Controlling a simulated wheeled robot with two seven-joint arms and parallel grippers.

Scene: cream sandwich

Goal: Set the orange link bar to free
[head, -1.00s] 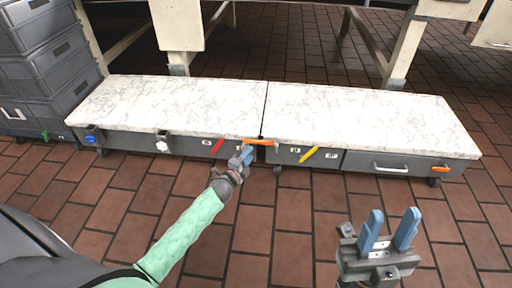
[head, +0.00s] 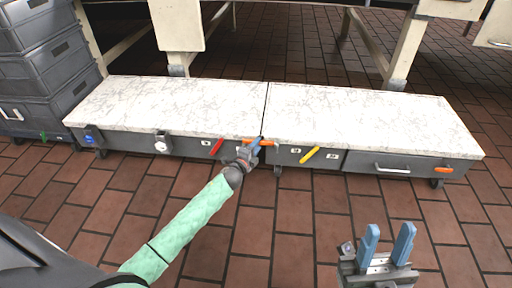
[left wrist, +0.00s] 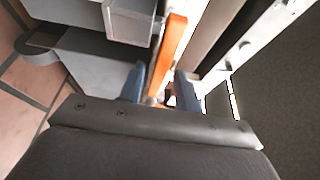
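The orange link bar (head: 266,143) lies across the front of the seam between two low, marble-topped carts. My left gripper (head: 256,144) is at the bar's left part and covers some of it in the head view. In the left wrist view the orange link bar (left wrist: 173,45) runs lengthwise between the two blue fingers of my left gripper (left wrist: 160,82). The fingers stand apart with gaps beside the bar. Whether either touches it is hard to tell. My right gripper (head: 388,246) is open and empty above the floor at lower right.
A red lever (head: 216,146) and a yellow lever (head: 309,154) sit on the cart fronts either side of the bar. A drawer handle (head: 392,170) and a small orange piece (head: 444,170) are at right. Grey crates (head: 45,70) stand at left. The front floor is clear.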

